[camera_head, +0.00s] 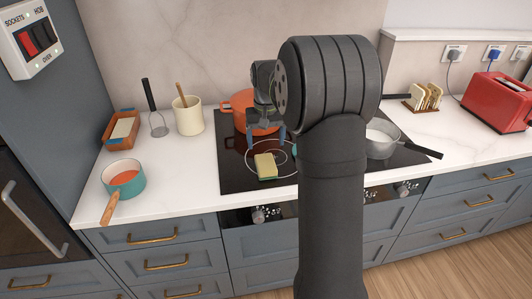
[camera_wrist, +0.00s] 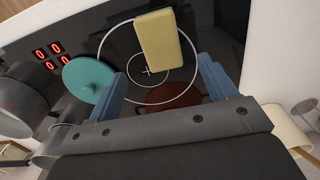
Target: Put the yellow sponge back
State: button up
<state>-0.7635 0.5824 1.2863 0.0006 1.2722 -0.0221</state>
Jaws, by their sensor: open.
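The yellow sponge (camera_head: 265,167), with a green layer on one side, is on the black hob inside a ring marking, near the front edge. In the wrist view the sponge (camera_wrist: 160,38) lies beyond my fingertips, apart from them. My gripper (camera_head: 266,134) is above and behind the sponge in the head view. Its two blue fingers (camera_wrist: 163,82) are spread with nothing between them. A brown tray (camera_head: 105,141) at the back left holds a pale block (camera_head: 122,127). My arm hides part of the hob.
An orange pot (camera_head: 240,103) stands close behind my gripper. A teal round thing (camera_wrist: 88,78) lies beside the left finger. A grey pan (camera_head: 382,138) is to the right. A teal saucepan (camera_head: 124,180), masher (camera_head: 157,122) and cream crock (camera_head: 187,116) stand left.

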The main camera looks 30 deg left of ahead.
aim_at(266, 162)
notch_tip(266, 162, up, 2)
jog(key=shift+r, duration=0.2)
jog(key=shift+f, duration=4.3)
